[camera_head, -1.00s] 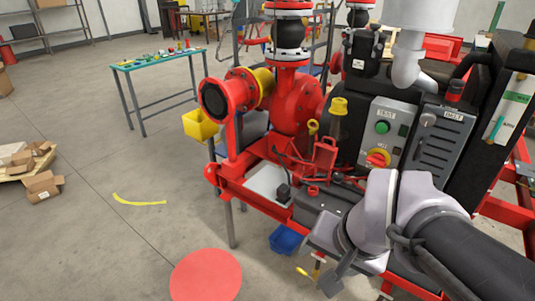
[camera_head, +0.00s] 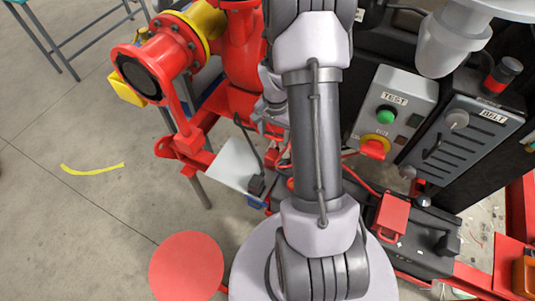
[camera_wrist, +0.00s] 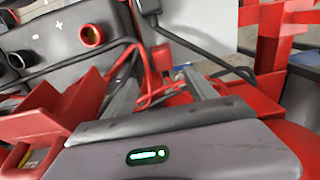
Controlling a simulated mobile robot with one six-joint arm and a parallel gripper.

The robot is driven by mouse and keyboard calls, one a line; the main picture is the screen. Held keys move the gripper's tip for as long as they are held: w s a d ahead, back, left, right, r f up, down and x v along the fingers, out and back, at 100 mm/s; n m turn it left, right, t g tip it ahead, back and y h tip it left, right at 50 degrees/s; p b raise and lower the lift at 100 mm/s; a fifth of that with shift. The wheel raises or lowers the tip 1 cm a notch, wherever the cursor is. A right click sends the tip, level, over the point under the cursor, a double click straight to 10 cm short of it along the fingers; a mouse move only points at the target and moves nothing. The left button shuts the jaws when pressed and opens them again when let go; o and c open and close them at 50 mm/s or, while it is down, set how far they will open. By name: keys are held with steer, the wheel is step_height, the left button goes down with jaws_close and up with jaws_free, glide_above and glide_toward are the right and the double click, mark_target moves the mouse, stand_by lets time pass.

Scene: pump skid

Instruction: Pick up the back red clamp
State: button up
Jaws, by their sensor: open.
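In the wrist view, a small red piece (camera_wrist: 161,57), which may be the back red clamp, stands ahead of my gripper, between the lines of its fingers. Red cable runs just below it. My gripper (camera_wrist: 163,88) is open, its two grey fingers spread, with nothing seen held between them. I cannot tell how far the red piece is from the fingertips. In the head view my own arm covers most of this spot, and the clamp cannot be made out there.
A black battery-like case (camera_wrist: 65,45) with a red-ringed terminal is at upper left in the wrist view. Red frame parts stand close on both sides. In the head view, the TEST panel (camera_head: 393,110) and BELT panel (camera_head: 462,140) are at right; open floor (camera_head: 70,220) is at left.

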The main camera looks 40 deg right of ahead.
mark_target(272, 153)
steer(key=f+b, duration=0.2)
steer(key=f, duration=0.5)
steer(key=shift+w+f, duration=0.2)
step_height(272, 153, down, 6)
steer(key=b, duration=0.2)
steer(key=shift+a+r+b, duration=0.1)
steer(key=shift+a+b, duration=0.05)
steer(key=shift+b, duration=0.25)
steer(key=shift+r, duration=0.1)
steer(key=shift+c, duration=1)
jaws_close()
